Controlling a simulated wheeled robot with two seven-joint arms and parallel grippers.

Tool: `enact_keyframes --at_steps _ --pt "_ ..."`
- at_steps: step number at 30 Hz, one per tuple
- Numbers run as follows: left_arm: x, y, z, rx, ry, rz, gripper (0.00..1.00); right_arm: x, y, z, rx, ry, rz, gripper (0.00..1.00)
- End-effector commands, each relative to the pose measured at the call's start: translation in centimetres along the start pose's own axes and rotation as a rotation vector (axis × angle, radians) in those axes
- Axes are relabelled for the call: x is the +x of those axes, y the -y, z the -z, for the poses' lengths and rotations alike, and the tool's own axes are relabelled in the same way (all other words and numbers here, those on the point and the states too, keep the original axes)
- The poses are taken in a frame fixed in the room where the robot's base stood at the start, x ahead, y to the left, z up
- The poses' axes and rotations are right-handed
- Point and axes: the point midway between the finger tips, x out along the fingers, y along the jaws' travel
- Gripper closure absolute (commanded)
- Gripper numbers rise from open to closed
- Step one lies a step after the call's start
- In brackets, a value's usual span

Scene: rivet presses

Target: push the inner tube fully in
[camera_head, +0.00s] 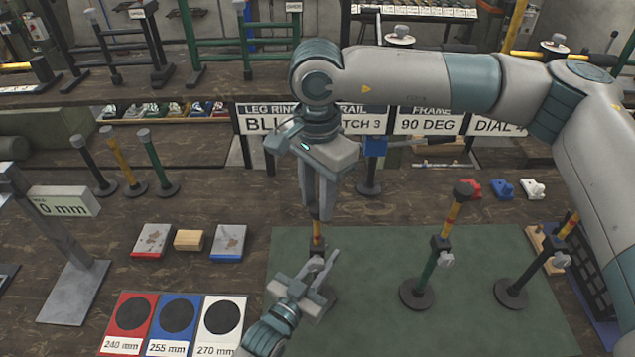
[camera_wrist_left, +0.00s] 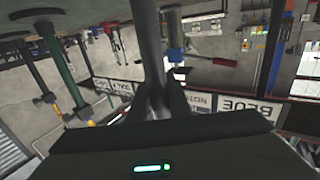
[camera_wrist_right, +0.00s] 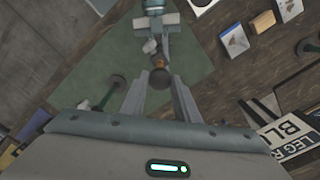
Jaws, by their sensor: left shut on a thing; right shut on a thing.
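A leg stands upright on a dark round base at the left of the green mat (camera_head: 380,270). Its inner tube (camera_head: 317,232), orange-yellow with dark bands, shows between my two grippers. My right gripper (camera_head: 320,212) points straight down over it, shut on its top; in the right wrist view the dark round cap (camera_wrist_right: 160,78) lies between the fingers. My left gripper (camera_head: 322,268) reaches in from below and is shut on the dark outer tube, which also shows in the left wrist view (camera_wrist_left: 150,45). How far the inner tube sticks out is partly hidden by the grippers.
Two more legs with orange-yellow inner tubes stand to the right, one green (camera_head: 428,268) and one dark (camera_head: 518,282). Red, blue and white dial cards (camera_head: 178,320) lie at front left. A gauge stand (camera_head: 75,290) is at far left.

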Motion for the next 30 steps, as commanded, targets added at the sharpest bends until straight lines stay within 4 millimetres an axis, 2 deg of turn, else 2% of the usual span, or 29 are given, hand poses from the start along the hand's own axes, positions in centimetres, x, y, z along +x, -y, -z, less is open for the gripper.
enact_keyframes --at_steps 1,3,6,9,17,18,19,30 --pt "0.0 0.0 0.0 0.000 0.000 0.000 1.00 1.5 -0.1 0.0 0.001 0.002 -0.005 1.00" --pt "0.0 0.0 0.0 0.001 0.000 0.000 1.00 3.1 -0.1 0.0 0.001 0.002 -0.006 1.00" --pt "0.0 0.0 0.0 0.001 -0.001 -0.001 1.00 4.7 -0.1 0.0 0.001 0.002 -0.004 1.00" --pt "0.0 0.0 0.0 0.001 -0.001 -0.001 1.00 5.4 -0.1 0.0 0.001 0.000 -0.002 1.00" --pt "0.0 -0.1 0.0 0.000 -0.003 -0.002 1.00 5.7 -0.2 0.1 0.001 -0.002 -0.006 1.00" --pt "0.0 -0.1 0.1 0.000 -0.003 -0.002 1.00 5.8 -0.2 0.1 0.002 -0.002 -0.007 0.62" --pt "0.0 -0.1 0.1 0.000 -0.003 -0.002 1.00 5.8 -0.2 0.1 0.002 -0.001 -0.007 0.55" --pt "0.0 0.0 0.0 0.001 -0.001 0.000 1.00 5.3 -0.1 0.0 0.000 -0.001 -0.002 0.53"
